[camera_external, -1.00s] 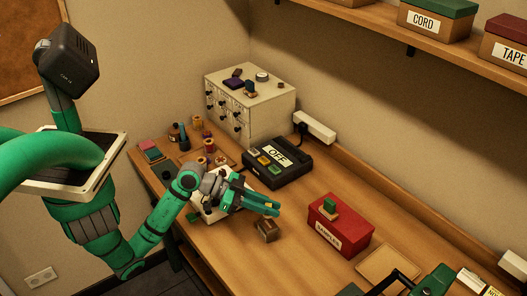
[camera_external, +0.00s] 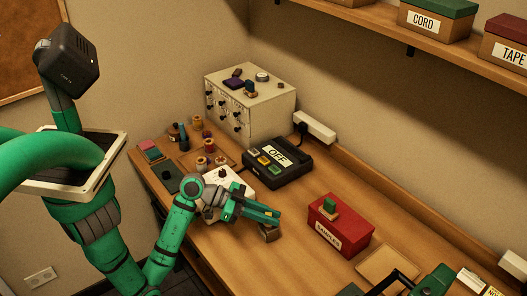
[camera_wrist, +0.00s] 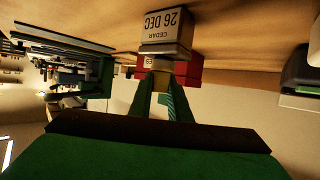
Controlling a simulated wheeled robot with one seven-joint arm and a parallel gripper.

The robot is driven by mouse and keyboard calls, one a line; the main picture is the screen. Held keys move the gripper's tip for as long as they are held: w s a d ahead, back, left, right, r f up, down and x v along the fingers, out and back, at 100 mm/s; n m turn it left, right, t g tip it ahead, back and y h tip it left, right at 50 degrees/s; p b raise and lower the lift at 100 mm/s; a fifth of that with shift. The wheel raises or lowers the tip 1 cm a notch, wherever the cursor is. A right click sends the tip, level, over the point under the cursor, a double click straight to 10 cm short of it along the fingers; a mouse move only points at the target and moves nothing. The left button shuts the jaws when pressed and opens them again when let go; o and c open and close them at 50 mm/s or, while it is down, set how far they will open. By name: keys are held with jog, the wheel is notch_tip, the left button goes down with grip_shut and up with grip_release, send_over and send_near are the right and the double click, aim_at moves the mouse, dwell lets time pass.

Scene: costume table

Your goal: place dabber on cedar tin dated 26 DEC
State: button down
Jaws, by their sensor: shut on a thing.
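My gripper (camera_external: 266,215) reaches out level over the desk, with its fingertips just above and beside the cedar tin (camera_external: 269,234). In the wrist view, which is upside down, my gripper (camera_wrist: 162,92) is shut on a small yellowish-tan piece, the dabber (camera_wrist: 160,80), mostly hidden by the fingers. The cedar tin (camera_wrist: 166,27) stands close by on the desk, its label reading CEDAR 26 DEC.
A red SAMPLES box (camera_external: 341,228) with a green-topped block (camera_external: 330,204) on it stands to the right. A black device marked OFF (camera_external: 283,165) sits behind. Bare desk lies between tin and red box.

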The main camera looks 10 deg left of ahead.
dwell(0.4)
jog(key=c, duration=1.7)
grip_release()
jog(key=shift+f, duration=0.1)
jog(key=shift+o, duration=0.2)
jog(key=v, duration=1.2)
jog(key=shift+w, duration=0.15)
